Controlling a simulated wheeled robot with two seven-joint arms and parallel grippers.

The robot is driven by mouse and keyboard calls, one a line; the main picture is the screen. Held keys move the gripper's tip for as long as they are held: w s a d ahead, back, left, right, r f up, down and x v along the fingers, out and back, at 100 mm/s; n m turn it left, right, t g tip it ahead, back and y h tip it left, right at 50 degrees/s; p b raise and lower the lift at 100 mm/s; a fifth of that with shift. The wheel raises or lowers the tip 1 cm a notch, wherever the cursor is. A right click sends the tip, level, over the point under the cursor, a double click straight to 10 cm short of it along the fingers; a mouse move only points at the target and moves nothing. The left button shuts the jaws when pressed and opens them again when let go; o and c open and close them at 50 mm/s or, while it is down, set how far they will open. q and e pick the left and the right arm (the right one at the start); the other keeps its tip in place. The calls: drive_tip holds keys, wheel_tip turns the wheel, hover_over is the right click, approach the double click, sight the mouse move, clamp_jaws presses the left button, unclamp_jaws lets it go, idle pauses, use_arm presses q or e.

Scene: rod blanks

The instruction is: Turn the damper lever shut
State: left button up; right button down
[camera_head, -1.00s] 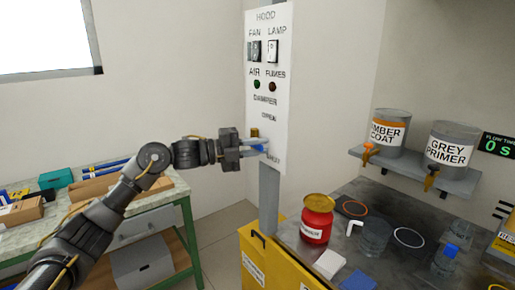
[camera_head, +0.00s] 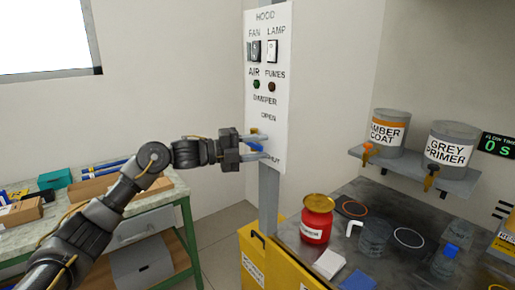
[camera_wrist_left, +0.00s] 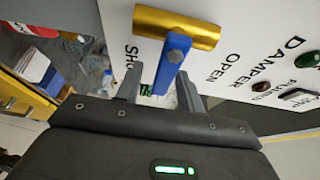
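The damper lever has a blue arm (camera_wrist_left: 172,62) and a brass-coloured cylinder (camera_wrist_left: 178,26) in the left wrist view. In the head view its blue part (camera_head: 254,147) shows at the lower end of the white hood panel (camera_head: 268,95), between the OPEN and SHUT labels. My left gripper (camera_head: 262,145) is at the lever with its fingers spread apart. In the wrist view the blue arm lies between the two fingers (camera_wrist_left: 160,92), with visible gaps beside it. The lever's near end is partly hidden. My right gripper is out of view.
A red jar (camera_head: 317,222) stands on the dark bench right of the panel post. A shelf (camera_head: 425,175) with two paint tins is at the right. A workbench (camera_head: 150,190) with boxes stands at the left.

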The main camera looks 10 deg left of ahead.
use_arm(q)
drive_tip(key=shift+a, duration=0.1)
